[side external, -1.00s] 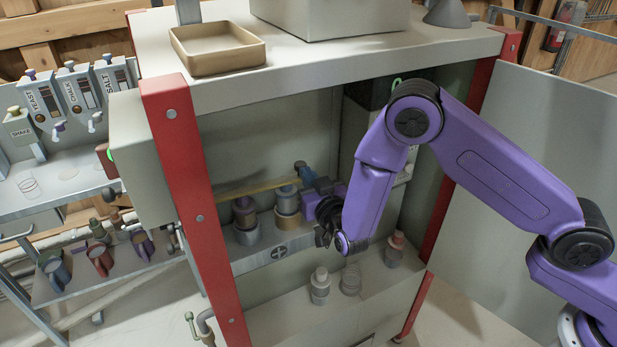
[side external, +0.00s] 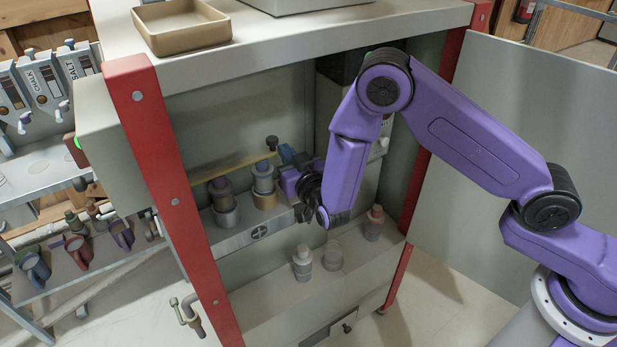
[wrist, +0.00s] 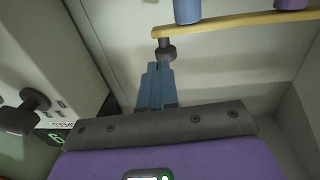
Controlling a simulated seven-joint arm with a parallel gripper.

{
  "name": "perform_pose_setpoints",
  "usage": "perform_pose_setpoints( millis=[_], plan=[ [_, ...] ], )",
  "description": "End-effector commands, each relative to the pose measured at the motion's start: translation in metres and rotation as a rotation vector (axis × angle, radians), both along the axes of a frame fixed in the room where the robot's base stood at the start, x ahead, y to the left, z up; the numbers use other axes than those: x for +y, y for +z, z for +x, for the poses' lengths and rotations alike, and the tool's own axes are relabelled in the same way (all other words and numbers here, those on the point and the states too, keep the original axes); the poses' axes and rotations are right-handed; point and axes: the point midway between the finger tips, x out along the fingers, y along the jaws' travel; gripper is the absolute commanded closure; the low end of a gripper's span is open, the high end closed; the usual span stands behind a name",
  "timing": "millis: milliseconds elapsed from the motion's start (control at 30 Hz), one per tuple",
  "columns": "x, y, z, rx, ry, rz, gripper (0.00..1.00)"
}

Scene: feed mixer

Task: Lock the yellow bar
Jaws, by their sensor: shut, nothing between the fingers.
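The yellow bar (side external: 232,169) runs across the tops of a purple-capped canister (side external: 222,192) and a blue-capped canister (side external: 264,180) inside the cabinet. A dark round knob (side external: 272,142) stands at the bar's right end. My gripper (side external: 287,154) is shut and empty, its blue fingers beside the knob. In the wrist view the bar (wrist: 235,22) crosses the top. Its knob (wrist: 165,51) sits right at the tips of my shut fingers (wrist: 158,68). I cannot tell whether they touch it.
The red cabinet post (side external: 170,185) stands left of the bar. A lower shelf holds a white-capped bottle (side external: 302,262) and a red-capped bottle (side external: 374,222). In the wrist view a dark knob (wrist: 22,112) sticks out from the panel at left.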

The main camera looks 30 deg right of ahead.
Motion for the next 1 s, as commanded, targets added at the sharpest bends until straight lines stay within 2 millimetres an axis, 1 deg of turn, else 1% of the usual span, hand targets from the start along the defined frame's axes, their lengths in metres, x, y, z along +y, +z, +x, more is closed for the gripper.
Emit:
perform_pose_setpoints(
  millis=[33, 300, 400, 500, 600, 733, 867, 1000],
  plan=[
    [0.003, -0.001, -0.012, 0.002, 0.007, -0.005, 1.0],
    [0.003, -0.001, -0.07, 0.004, 0.011, -0.008, 1.0],
    [0.003, -0.001, -0.088, 0.003, 0.01, -0.007, 1.0],
    [0.003, -0.001, -0.102, 0.004, 0.009, -0.006, 1.0],
    [0.003, -0.001, -0.112, 0.002, 0.009, -0.005, 1.0],
    [0.002, -0.001, -0.118, 0.002, 0.007, -0.006, 1.0],
    [0.002, -0.001, -0.118, 0.011, 0.01, 0.003, 1.0],
    [0.007, -0.005, -0.113, 0.099, 0.044, 0.052, 1.0]
  ],
)
